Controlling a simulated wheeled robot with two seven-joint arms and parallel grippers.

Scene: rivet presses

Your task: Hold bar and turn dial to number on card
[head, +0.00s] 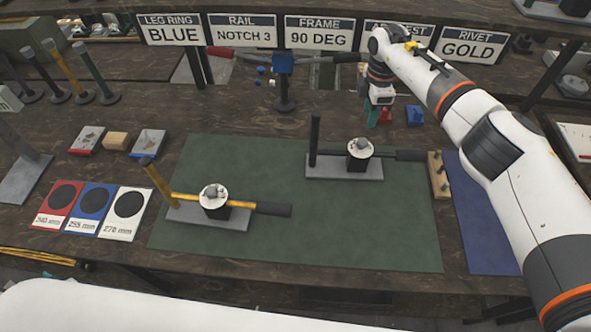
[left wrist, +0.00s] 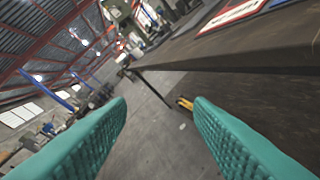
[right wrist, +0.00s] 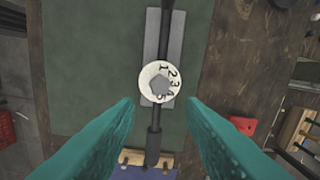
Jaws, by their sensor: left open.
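A press with a round white dial (head: 360,148) stands on a grey base at the back right of the green mat, with a black bar (head: 400,155). In the right wrist view this dial (right wrist: 148,82) shows the numbers 1 to 5 around a grey knob. A second dial (head: 213,196) with a yellow bar (head: 184,199) stands at the front left. The rail card (head: 244,33) reads NOTCH 3. My right gripper (head: 379,118) is open, empty and behind the back dial; its fingers (right wrist: 161,102) touch nothing visible. My left gripper (left wrist: 160,108) is open and empty, beside the table edge.
Other cards stand along the back, including BLUE (head: 174,31), 90 DEG (head: 319,34) and GOLD (head: 469,46); one is partly hidden by my right arm. Red, blue and white plates (head: 126,221) lie at left. The green mat (head: 330,235) is clear at front.

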